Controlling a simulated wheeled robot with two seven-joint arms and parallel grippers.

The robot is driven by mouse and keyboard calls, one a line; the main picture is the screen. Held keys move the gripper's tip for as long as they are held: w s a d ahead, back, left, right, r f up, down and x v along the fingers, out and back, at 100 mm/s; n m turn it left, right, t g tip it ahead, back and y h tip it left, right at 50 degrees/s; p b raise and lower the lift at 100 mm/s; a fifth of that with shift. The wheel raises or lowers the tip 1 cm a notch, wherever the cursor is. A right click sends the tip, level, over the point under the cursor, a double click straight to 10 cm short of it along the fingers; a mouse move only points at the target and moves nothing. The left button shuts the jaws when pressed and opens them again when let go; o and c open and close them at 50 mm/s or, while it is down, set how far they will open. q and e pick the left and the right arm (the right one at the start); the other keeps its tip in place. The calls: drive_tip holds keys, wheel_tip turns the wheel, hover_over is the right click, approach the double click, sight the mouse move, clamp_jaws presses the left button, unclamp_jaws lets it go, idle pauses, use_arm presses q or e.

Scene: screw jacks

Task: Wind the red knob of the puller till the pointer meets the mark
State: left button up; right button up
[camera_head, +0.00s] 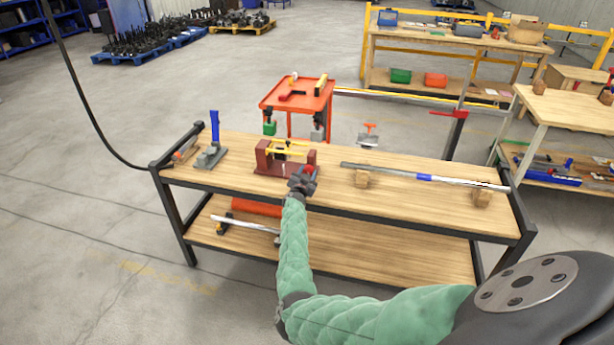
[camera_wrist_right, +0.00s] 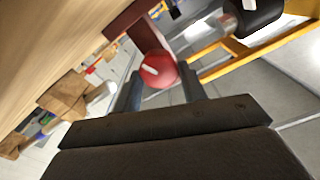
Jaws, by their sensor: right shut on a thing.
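The puller (camera_head: 272,158) is a dark red frame with yellow parts, standing on the bench top left of its middle. Its red knob (camera_wrist_right: 158,70) is a round red ball with a white line on it, in the right wrist view. My right gripper (camera_wrist_right: 160,92) is shut on the red knob, with one finger on each side of it. In the head view my right gripper (camera_head: 304,178) is at the puller's right front, and little of the knob shows. The pointer and the mark are too small to make out. My left gripper is not in view.
On the bench (camera_head: 230,190) a long bar (camera_head: 400,174) with a blue band rests on wooden blocks to the right. A grey clamp with a blue handle (camera_head: 214,126) stands at the left. A red cart (camera_head: 300,97) stands behind the bench.

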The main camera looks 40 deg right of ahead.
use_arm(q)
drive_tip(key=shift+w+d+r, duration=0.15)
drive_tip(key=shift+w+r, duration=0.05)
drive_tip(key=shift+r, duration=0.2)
use_arm(e)
drive_tip(key=shift+m, duration=0.5)
drive_tip(key=o, duration=1)
drive_tip(key=shift+c, duration=0.2)
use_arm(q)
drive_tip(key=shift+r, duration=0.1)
use_arm(e)
drive_tip(key=shift+s+a, duration=0.1)
